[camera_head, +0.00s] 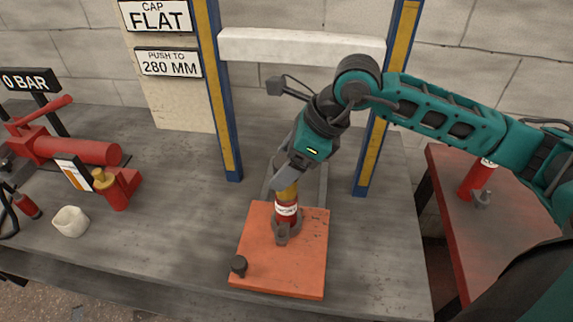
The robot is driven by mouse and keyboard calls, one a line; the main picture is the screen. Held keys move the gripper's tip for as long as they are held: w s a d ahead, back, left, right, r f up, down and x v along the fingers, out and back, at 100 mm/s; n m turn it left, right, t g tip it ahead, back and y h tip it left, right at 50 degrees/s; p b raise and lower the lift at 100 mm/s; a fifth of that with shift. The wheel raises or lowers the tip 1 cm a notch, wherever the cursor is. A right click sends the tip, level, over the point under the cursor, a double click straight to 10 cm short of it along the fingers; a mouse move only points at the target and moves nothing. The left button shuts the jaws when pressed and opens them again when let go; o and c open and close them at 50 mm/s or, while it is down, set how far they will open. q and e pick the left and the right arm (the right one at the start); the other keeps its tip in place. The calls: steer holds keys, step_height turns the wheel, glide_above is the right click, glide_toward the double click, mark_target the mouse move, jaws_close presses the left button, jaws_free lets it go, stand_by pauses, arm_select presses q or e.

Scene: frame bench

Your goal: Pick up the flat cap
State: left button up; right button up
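My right gripper (284,187) points down at the yellow upper part of a red cylinder (286,212) that stands upright on an orange plate (257,232). Its fingers are beside the yellow part, but their grip and gap are hidden by the wrist. A small dark round piece (239,266) sits on the plate's front left corner. A small grey metal piece (483,199) lies by another red cylinder (477,178) on the right side table. I cannot tell which piece, if either, is the flat cap. My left gripper is out of view.
Blue and yellow frame posts (219,95) with a white crossbeam (300,46) stand behind the plate. The bench front right is clear.

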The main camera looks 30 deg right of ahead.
steer(key=c, duration=1)
steer(key=shift+r, duration=0.1)
